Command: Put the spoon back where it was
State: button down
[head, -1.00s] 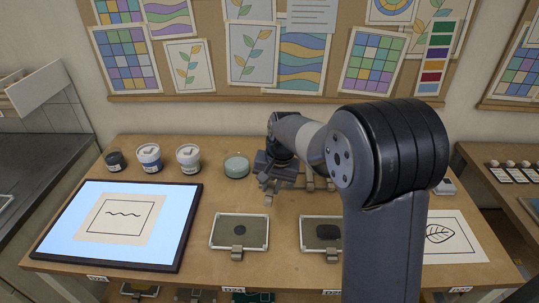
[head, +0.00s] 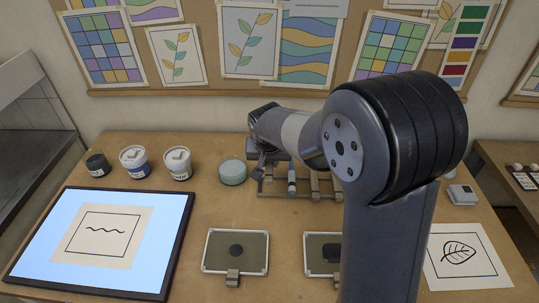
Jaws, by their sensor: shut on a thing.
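My gripper (head: 262,168) is at the back of the table, over the left end of a low rack (head: 328,194). It is small and dark here and partly hidden by my own arm. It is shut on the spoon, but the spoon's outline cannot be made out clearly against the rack. A slim pale and blue piece (head: 291,178) shows upright at the rack, just right of the gripper; I cannot tell what it is.
A green round pot (head: 232,172) stands just left of the rack, with three lidded jars (head: 134,163) farther left. A lit light panel (head: 35,240) lies front left. Two framed trays (head: 219,250) lie in front. A leaf drawing (head: 480,268) is at right.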

jog(key=shift+f+b, duration=1.55)
jog(key=shift+f, duration=0.85)
jog(key=shift+f+b, duration=0.5)
jog(key=shift+b, duration=0.3)
jog(key=c, duration=1.2)
grip_release()
jog(key=v, duration=1)
jog(key=shift+s+r, duration=0.1)
jog(key=shift+r, duration=0.3)
jog(key=shift+f, duration=0.1)
